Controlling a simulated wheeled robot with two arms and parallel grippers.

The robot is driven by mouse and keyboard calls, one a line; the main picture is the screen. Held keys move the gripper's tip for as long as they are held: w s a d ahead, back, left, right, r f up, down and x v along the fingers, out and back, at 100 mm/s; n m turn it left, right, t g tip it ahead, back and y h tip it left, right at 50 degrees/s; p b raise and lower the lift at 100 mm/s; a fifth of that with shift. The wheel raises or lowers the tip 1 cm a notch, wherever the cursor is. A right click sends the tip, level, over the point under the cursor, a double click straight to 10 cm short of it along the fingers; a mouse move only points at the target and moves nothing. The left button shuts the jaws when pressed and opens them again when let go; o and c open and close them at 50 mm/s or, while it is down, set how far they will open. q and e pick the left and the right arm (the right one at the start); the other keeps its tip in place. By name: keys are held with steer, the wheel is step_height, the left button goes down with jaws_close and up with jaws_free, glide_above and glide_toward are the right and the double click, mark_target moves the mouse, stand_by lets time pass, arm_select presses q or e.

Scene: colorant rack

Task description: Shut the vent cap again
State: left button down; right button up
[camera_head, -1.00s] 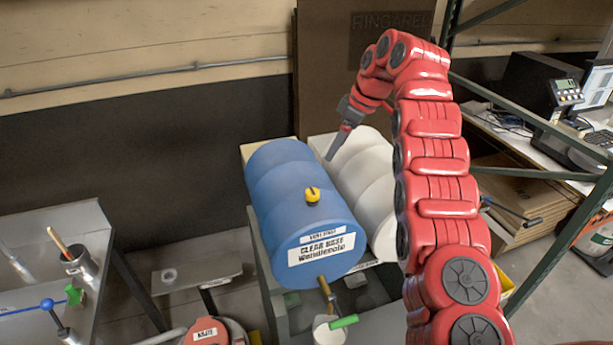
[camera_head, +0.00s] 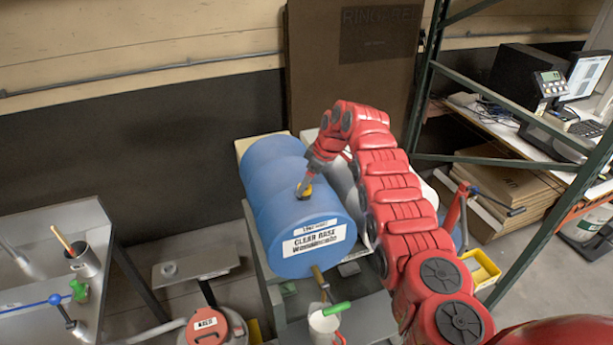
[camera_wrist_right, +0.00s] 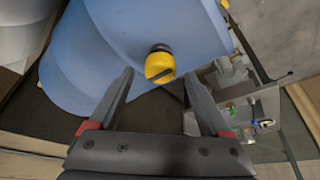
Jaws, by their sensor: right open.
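The yellow vent cap (camera_head: 306,193) sits on top of the blue drum (camera_head: 274,172), which lies on its side with a "CLEAR BASE" label on its front end. My right gripper (camera_head: 302,188) reaches down at the cap and partly covers it. In the right wrist view the cap (camera_wrist_right: 160,65) shows from above, with a dark patch at its edge and a dark line across it. There my right gripper (camera_wrist_right: 158,80) is open, its fingertips either side of the cap's near edge. I cannot tell whether they touch it. My left gripper is not in view.
A white drum lies right beside the blue one, largely behind my right arm. A brass tap (camera_head: 319,277) and white mug (camera_head: 322,322) are below the blue drum's front. A red waste can (camera_head: 208,328) stands lower left. A green rack post (camera_head: 424,90) is right.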

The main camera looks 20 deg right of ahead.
steer(key=shift+w+a+f, duration=0.1)
steer(key=shift+f, duration=0.45)
jaws_close()
